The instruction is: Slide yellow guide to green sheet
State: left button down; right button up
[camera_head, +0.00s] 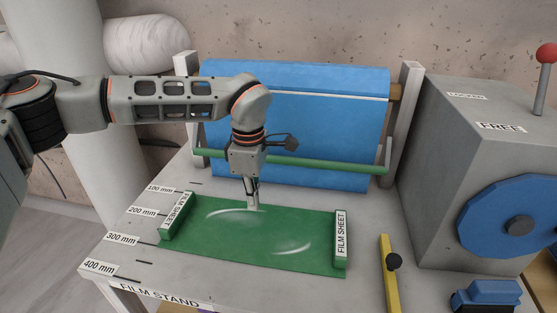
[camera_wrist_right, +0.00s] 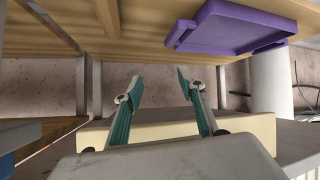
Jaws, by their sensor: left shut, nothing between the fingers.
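The green sheet (camera_head: 225,252) lies flat on the grey table top (camera_head: 365,215), with a "FILM SHEET" block at its left and right ends. The yellow guide (camera_head: 391,286) is a bar with a black knob, right of the sheet and apart from it, cut off by the lower picture edge. My left gripper (camera_head: 253,207) points down, shut and empty, at the far edge of the green sheet; I cannot tell if it touches. My right gripper (camera_wrist_right: 158,80) is open and empty in the right wrist view. The guide is not in that view.
A blue roll (camera_head: 300,120) with a green bar (camera_head: 320,164) in front stands behind the sheet. A grey machine (camera_head: 460,130) with a blue wheel (camera_head: 500,220) stands at the right. A blue block (camera_head: 487,296) lies lower right. A purple tray (camera_wrist_right: 225,30) is near my right gripper.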

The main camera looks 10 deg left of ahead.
aim_at(391, 262)
jog(key=k, duration=1)
